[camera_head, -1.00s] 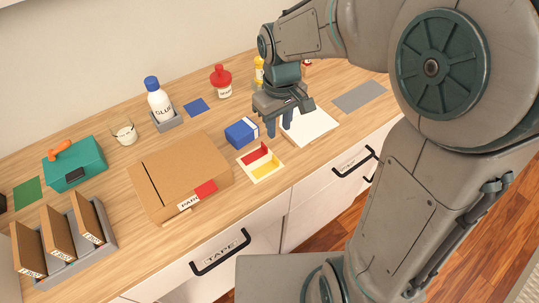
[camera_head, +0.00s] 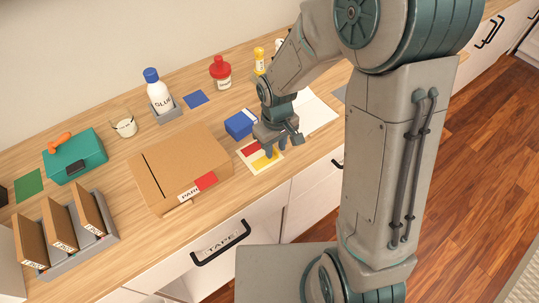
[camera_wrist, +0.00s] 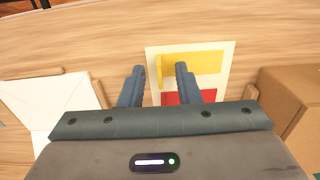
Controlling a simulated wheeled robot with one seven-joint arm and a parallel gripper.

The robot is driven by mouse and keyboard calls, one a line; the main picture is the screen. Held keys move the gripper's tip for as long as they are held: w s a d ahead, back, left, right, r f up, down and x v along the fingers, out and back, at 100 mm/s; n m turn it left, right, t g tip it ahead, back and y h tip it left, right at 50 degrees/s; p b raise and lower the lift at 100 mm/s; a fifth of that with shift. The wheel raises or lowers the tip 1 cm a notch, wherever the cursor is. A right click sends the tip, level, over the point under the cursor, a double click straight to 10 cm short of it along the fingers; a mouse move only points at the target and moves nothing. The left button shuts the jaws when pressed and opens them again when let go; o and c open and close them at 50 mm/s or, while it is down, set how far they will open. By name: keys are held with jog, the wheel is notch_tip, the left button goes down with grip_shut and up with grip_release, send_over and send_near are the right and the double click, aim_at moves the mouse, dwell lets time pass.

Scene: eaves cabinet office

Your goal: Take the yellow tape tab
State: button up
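In the wrist view the yellow tab (camera_wrist: 198,68) is the upper one and the red tab (camera_wrist: 193,97) is partly hidden by my finger. My gripper (camera_head: 269,153) hangs over the tray, covering part of it. The right finger overlaps the yellow tab in the picture and the left finger is left of the tray. The height above the tab is hard to tell.
A cardboard box (camera_head: 180,165) stands left of the tray and a blue box (camera_head: 240,124) behind it. A white pad (camera_head: 315,115) lies to the right. The counter's front edge, with a drawer marked TAPE (camera_head: 221,243), is close by.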

jog(key=shift+f, duration=0.1)
grip_shut()
dwell(0.3)
